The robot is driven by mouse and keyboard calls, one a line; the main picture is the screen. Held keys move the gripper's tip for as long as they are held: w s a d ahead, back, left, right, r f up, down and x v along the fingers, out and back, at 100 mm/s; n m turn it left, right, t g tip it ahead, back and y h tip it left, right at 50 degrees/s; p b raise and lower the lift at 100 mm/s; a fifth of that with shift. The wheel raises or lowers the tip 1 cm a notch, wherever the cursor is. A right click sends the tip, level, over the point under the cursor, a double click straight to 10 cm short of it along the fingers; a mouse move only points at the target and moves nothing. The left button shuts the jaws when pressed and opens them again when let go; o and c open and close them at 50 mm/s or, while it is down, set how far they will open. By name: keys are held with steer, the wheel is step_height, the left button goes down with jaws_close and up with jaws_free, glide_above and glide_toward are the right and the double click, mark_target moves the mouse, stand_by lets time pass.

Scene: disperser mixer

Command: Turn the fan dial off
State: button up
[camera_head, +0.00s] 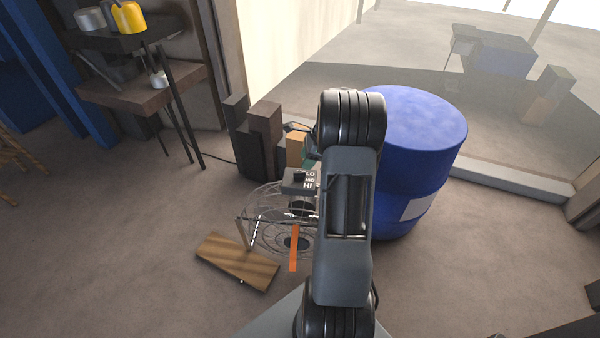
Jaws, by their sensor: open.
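The fan (262,222) is a round wire cage on the floor, left of my arm. Its dark control box (292,187) is at the top, with a small dark dial (299,176) beside white letters that read LO, a partly unclear middle mark, and HI. The dial's exact setting is too small to tell. My gripper (300,140) shows in part just above and behind the control box, apart from the dial as far as I can see. It is open and looks empty. My arm hides the fan's right side and part of the gripper.
A blue barrel (420,150) stands close on the right of my arm. Dark boxes (262,140) stand behind the fan, and a wooden board (237,262) lies in front of it. A shelf table (140,88) with a yellow pot (128,18) is at the upper left.

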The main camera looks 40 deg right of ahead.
mark_target(299, 172)
steer(key=shift+b+x, duration=0.3)
steer(key=shift+x, duration=2.7)
steer(key=shift+a, duration=0.1)
jaws_close()
